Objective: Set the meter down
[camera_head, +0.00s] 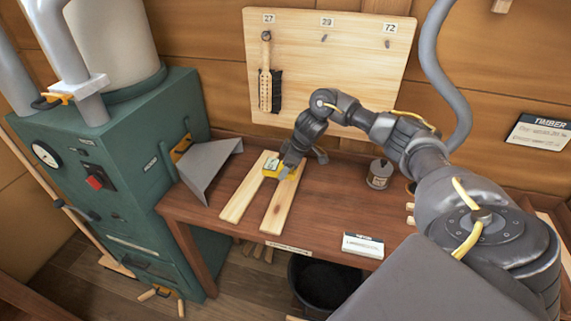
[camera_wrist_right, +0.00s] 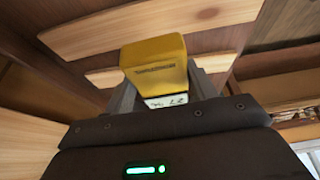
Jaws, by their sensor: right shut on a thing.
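The meter is a yellow block (camera_head: 270,167) with a pale display face, in the head view at the two light planks on the bench. It also shows in the right wrist view (camera_wrist_right: 157,60), gripped between the fingers, with dark digits on its display. My right gripper (camera_head: 285,164) is shut on the meter, coming down from the right. I cannot tell whether the meter touches the planks (camera_head: 279,211) or is just above them. My left gripper is out of view.
A grey metal chute (camera_head: 208,168) juts from the green machine (camera_head: 105,150) left of the planks. A small can (camera_head: 379,174) and a white label card (camera_head: 363,246) are on the brown bench (camera_head: 320,212). A pegboard (camera_head: 325,65) holds a brush (camera_head: 265,88). A black bucket (camera_head: 325,281) stands below.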

